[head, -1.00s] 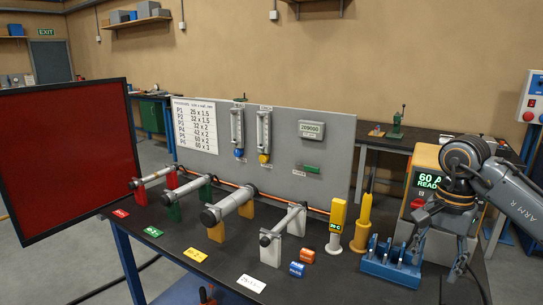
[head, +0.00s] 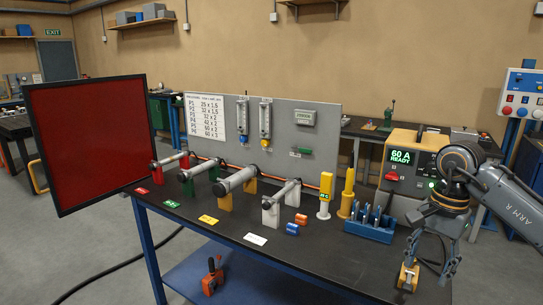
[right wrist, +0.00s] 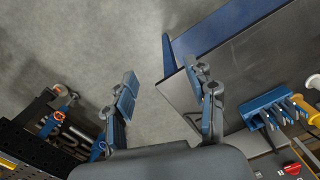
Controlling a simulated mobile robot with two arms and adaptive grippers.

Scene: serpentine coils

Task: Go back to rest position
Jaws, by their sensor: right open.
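My right gripper (head: 427,283) hangs at the front right of the black workbench (head: 330,262), to the right of and in front of the blue rack (head: 371,226). In the right wrist view its two blue-padded fingers (right wrist: 163,82) stand wide apart, with nothing between them but grey floor and the bench edge. A small tan piece shows at its left finger in the head view; I cannot tell what it is. The blue rack also shows in the right wrist view (right wrist: 273,108), clear of the fingers. My left gripper is out of view.
Several clamped tubes, including a thick one (head: 236,179), stand on the bench with coloured tags. A yellow tool (head: 324,203) and a power unit (head: 425,155) reading "60 A READY" stand near the rack. A dark red screen (head: 88,142) is at left.

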